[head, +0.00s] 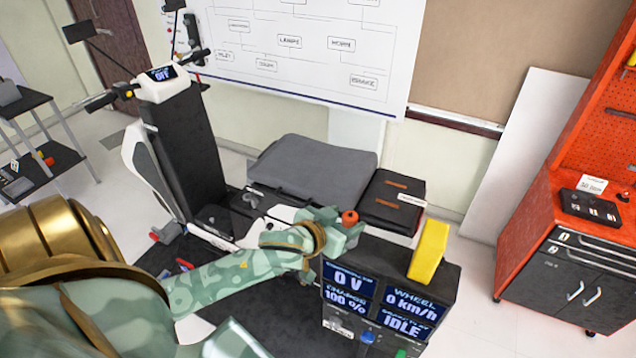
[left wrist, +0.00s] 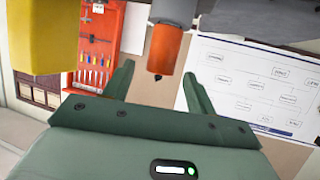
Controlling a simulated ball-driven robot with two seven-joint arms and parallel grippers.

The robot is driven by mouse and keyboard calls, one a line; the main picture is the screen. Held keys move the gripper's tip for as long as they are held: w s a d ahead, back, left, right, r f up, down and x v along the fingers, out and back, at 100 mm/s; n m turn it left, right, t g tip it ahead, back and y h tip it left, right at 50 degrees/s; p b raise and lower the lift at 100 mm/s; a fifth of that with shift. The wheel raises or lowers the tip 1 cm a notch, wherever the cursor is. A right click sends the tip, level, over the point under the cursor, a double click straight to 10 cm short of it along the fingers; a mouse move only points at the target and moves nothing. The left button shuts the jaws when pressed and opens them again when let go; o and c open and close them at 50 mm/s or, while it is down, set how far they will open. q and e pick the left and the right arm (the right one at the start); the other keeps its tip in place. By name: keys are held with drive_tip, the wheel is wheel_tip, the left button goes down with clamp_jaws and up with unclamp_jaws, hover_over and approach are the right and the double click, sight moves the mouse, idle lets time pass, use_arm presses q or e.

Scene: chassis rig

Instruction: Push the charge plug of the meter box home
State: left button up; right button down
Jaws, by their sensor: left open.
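The meter box (head: 388,290) stands at the lower right of the head view, its screens reading 0 V, charge 100 %, wheel 0 km/h and IDLE. My left gripper (head: 343,224) is by the box's upper left, at an orange-red piece (head: 349,216) that looks like the charge plug. In the left wrist view the open fingers (left wrist: 158,75) show with the orange piece (left wrist: 166,52) in line with the gap between them; contact cannot be told. It has a dark tip and joins a grey part. Its socket cannot be made out. My right gripper is not in view.
A yellow block (head: 429,250) stands on top of the meter box, close to the left gripper; it also shows in the left wrist view (left wrist: 32,38). Behind is a scooter with a grey seat (head: 312,170). A red tool cabinet (head: 560,230) stands at right, with clear floor before it.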

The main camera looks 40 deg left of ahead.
use_arm(q)
drive_tip(key=v, duration=1.3)
drive_tip(key=shift+s, duration=0.25)
